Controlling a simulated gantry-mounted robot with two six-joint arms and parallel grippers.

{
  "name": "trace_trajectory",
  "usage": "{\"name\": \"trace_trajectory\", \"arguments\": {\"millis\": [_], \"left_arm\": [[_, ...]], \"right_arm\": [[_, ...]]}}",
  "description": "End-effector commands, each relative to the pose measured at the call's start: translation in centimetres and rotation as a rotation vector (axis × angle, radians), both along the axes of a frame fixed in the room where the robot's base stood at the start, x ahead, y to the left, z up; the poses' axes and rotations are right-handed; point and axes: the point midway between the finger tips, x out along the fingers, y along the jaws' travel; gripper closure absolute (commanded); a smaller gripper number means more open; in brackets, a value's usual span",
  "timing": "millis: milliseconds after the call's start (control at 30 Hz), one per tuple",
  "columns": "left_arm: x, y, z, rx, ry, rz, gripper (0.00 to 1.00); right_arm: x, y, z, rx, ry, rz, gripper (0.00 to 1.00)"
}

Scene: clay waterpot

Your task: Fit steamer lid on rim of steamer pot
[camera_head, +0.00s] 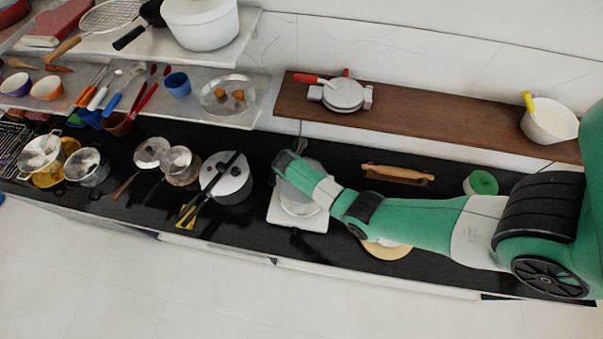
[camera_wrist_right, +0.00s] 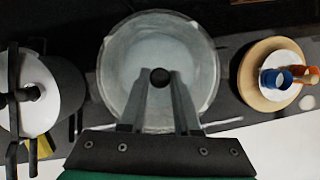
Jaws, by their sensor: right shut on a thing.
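The steamer lid (camera_wrist_right: 136,55) is a round, pale grey disc with a black knob (camera_wrist_right: 160,77), seen from above in the right wrist view. My right gripper (camera_wrist_right: 160,86) is shut on the knob, one finger on each side. In the head view, my right gripper and wrist (camera_head: 286,163) are above the steamer pot (camera_head: 299,206), which stands on a white square stove (camera_head: 311,222). The wrist hides much of the pot and lid there. I cannot tell whether the lid touches the rim or hangs just above it. My left gripper is not in view.
A pressure cooker (camera_head: 232,187) with black handles stands left of the stove. Several small pans are further left. A round wooden board (camera_head: 388,252) lies under my right arm, and a rolling pin (camera_head: 397,173) is behind it. A brown shelf (camera_head: 425,125) runs along the wall.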

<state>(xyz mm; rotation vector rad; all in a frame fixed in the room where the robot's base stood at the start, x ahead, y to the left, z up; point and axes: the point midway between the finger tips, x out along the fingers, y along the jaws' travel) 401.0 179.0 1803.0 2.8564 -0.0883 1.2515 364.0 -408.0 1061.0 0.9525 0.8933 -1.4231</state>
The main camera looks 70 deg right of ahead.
Motion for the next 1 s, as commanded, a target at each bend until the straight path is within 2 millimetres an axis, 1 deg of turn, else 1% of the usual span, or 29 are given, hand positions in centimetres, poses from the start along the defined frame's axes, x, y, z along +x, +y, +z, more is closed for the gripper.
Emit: {"name": "trace_trajectory", "arguments": {"millis": [400,833,1000], "left_arm": [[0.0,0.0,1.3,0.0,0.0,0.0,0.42],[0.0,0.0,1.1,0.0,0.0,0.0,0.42],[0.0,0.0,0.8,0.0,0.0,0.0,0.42]], "right_arm": [[0.0,0.0,1.1,-0.001,-0.001,0.0,1.0],[0.0,0.0,0.9,-0.001,-0.001,0.0,1.0],[0.0,0.0,0.5,-0.001,-0.001,0.0,1.0]]}}
